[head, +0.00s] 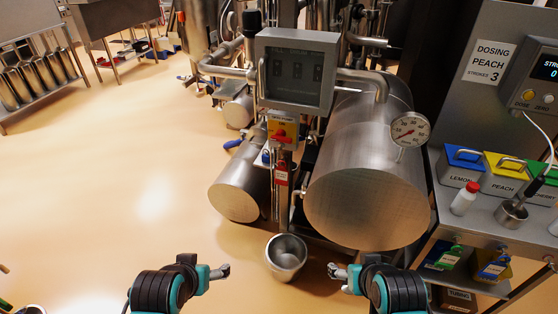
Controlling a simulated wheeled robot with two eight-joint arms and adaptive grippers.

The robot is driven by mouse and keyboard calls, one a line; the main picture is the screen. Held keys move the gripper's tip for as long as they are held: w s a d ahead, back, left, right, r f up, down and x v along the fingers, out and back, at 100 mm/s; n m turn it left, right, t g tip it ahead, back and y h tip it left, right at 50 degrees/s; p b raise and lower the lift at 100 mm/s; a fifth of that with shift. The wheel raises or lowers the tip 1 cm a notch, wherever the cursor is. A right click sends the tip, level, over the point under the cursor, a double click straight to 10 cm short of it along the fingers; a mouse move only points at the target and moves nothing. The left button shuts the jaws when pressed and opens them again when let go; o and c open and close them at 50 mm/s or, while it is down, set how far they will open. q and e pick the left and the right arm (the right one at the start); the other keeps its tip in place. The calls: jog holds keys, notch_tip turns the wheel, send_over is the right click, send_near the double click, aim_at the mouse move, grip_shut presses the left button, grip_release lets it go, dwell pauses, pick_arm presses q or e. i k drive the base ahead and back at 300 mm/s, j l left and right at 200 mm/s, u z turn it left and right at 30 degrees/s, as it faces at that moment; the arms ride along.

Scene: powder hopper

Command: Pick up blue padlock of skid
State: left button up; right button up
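The skid is a group of steel vessels and pipes in the middle of the head view. A small blue item (266,157), which looks like the blue padlock, is on the skid's post just below a red and yellow switch (282,133). It is too small to tell how it is fastened. My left gripper (225,271) is low in the view, below and left of it, and apart from it. My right gripper (334,271) is low in the view, below and right of it. Nothing shows in either gripper; their finger opening is too small to tell.
A steel bucket (286,256) stands between my grippers. A large horizontal tank (367,190) and a smaller cylinder (239,188) flank the post. A red tag (281,177) hangs below the switch. A bench with coloured bins (505,173) stands right.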

aim_at(266, 158)
jog(key=i+j+u, duration=0.1)
jog(key=i+u, duration=0.15)
jog(key=i, duration=0.25)
jog(key=i+u, duration=0.3)
jog(key=i, duration=0.2)
